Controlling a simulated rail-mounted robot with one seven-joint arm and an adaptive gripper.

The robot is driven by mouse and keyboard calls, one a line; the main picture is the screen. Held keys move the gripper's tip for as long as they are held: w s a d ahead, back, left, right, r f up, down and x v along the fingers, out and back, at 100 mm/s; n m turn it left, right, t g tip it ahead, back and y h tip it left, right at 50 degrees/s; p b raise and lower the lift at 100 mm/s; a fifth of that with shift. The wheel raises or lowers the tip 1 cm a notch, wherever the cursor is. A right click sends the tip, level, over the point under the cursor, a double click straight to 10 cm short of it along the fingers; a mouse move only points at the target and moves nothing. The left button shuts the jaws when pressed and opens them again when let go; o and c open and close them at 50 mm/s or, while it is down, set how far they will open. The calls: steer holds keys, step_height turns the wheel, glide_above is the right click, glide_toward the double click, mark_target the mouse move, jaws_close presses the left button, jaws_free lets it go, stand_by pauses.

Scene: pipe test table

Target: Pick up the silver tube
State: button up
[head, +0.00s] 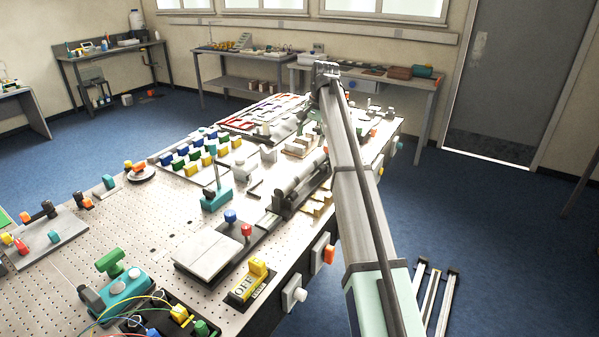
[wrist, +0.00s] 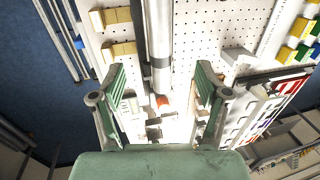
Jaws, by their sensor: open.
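The silver tube (head: 302,178) lies lengthwise along the right part of the perforated table (head: 150,225), by dark holders. In the wrist view the tube (wrist: 159,30) runs down from the top edge to a dark band, between the two fingers in the picture. My gripper (wrist: 160,70) is open with its green-padded fingers wide apart. Nothing is held between them. I cannot tell its height above the table. In the head view the fingers are hard to make out at the arm's far end.
Yellow blocks (wrist: 118,50) sit left of the tube in the wrist view. Coloured blocks (head: 195,155) stand on a panel left of the tube in the head view. A flat grey plate (head: 208,252) lies nearer. A red-edged rack (head: 240,124) is farther back.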

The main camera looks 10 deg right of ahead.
mark_target(304, 167)
steer(key=f, duration=0.3)
steer(key=a+f+p, duration=0.1)
steer(key=f, duration=0.1)
steer(key=w+f+p, duration=0.1)
steer(key=f, duration=0.2)
steer(key=shift+a+f, duration=0.2)
steer(key=shift+f, duration=0.1)
steer(key=shift+w+a+f+p, duration=0.15)
steer(key=shift+f+p, duration=0.3)
steer(key=shift+f, duration=0.4)
steer(key=shift+w+f+p, duration=0.15)
steer(key=shift+f+p, duration=0.3)
steer(key=shift+f, duration=0.45)
steer(key=shift+w+a+f+p, duration=0.15)
steer(key=shift+f+p, duration=0.3)
steer(key=shift+f, duration=0.4)
jaws_close()
